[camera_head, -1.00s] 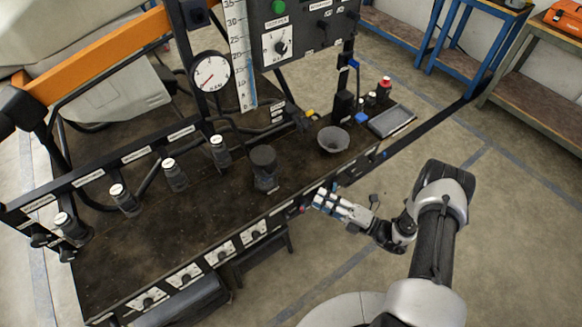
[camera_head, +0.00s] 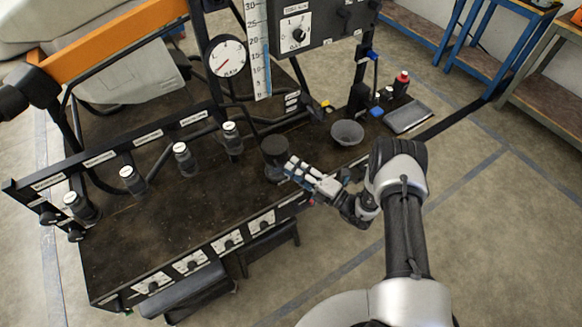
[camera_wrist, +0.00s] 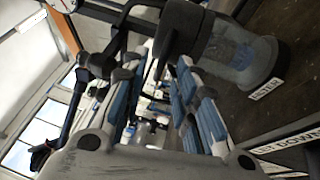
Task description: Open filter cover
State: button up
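The filter is a dark cylinder (camera_head: 275,165) standing upright on the black bench, with its dark cover (camera_head: 274,146) on top. In the wrist view it lies sideways at the upper right, with a clear bowl (camera_wrist: 243,58), the dark cover (camera_wrist: 183,30) and a small label by its base. My gripper (camera_head: 290,166) is just right of the filter in the head view, with its blue-padded fingers pointing at it. In the wrist view the fingers (camera_wrist: 160,98) stand apart with nothing held between them. I cannot tell whether a fingertip touches the filter.
A grey funnel (camera_head: 347,133) stands right of the filter, with a tray (camera_head: 407,116) and small bottles (camera_head: 401,84) beyond. Valve panels (camera_head: 228,241) run along the bench front. A gauge (camera_head: 227,57) stands behind.

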jog(key=shift+x, duration=1)
grip_shut()
